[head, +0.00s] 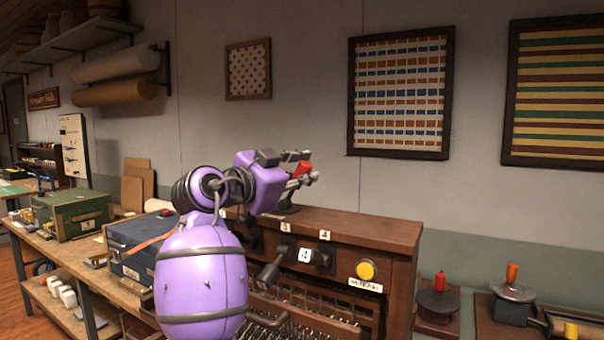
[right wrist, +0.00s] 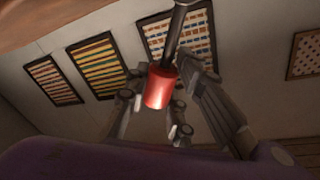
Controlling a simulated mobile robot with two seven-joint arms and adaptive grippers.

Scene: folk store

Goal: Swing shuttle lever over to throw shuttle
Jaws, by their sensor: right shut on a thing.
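The shuttle lever stands on top of the brown wooden loom cabinet (head: 380,228), and its red knob (head: 303,168) shows at the end of my right arm. My right gripper (head: 306,174) is shut on the lever at the knob. In the right wrist view the red knob (right wrist: 160,86) sits between the fingers, with the dark lever rod (right wrist: 177,32) running up from it. The lever's base is mostly hidden behind my gripper and arm in the head view. My left gripper is not in view.
The cabinet front carries a yellow button (head: 366,271), dark knobs and small label cards. Blue (head: 140,240) and green (head: 72,212) boxes stand on the bench at left. Small devices with red (head: 440,282) and orange posts stand at right. Framed textiles hang on the wall behind.

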